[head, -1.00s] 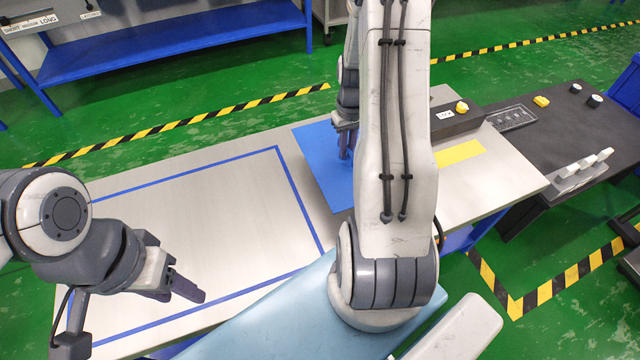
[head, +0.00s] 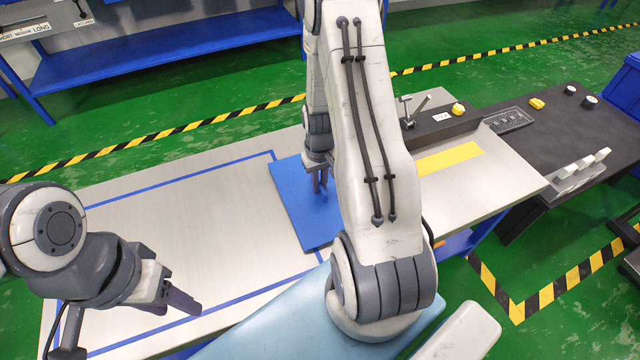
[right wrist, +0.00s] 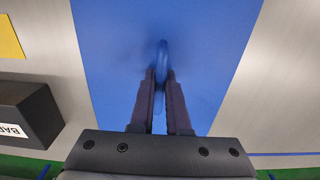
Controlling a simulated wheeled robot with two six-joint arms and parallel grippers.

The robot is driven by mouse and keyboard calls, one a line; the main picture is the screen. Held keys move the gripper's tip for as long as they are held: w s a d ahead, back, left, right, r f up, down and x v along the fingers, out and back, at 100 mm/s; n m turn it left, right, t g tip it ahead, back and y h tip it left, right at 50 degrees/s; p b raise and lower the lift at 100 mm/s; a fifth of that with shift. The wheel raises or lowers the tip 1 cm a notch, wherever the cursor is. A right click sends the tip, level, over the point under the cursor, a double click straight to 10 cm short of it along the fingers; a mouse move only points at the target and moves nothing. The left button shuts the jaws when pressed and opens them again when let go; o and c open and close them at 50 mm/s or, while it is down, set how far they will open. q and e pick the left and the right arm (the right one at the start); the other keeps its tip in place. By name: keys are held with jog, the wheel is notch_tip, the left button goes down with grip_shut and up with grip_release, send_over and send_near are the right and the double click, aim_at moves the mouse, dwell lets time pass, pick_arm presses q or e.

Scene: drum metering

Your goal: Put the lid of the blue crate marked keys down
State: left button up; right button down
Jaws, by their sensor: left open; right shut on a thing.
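The lid is a flat blue panel (head: 290,205) over the middle of the grey table, overlapping the right side of the blue tape outline. In the right wrist view the lid (right wrist: 215,45) fills the middle, with a blue handle (right wrist: 162,58) standing up between my fingers. My right gripper (head: 320,186) is shut on that handle; it also shows in the right wrist view (right wrist: 161,100). I cannot tell whether the lid touches the table. My left gripper (head: 178,300) is open and empty over the table's near left part. I see no crate marked keys.
The tape-outlined area (head: 180,225) of the table is bare. A yellow strip (head: 450,158) lies right of my right arm. A black labelled block (head: 440,122) stands at the table's back right, beside a dark bench (head: 560,130) with knobs. A blue shelf (head: 180,55) stands behind.

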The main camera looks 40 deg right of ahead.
aim_at(320, 183)
jog(key=c, duration=1.3)
grip_release()
jog(key=shift+f, duration=0.15)
jog(key=o, duration=0.4)
notch_tip(320, 183, up, 12)
jog(key=p, duration=0.3)
jog(key=shift+r, duration=0.2)
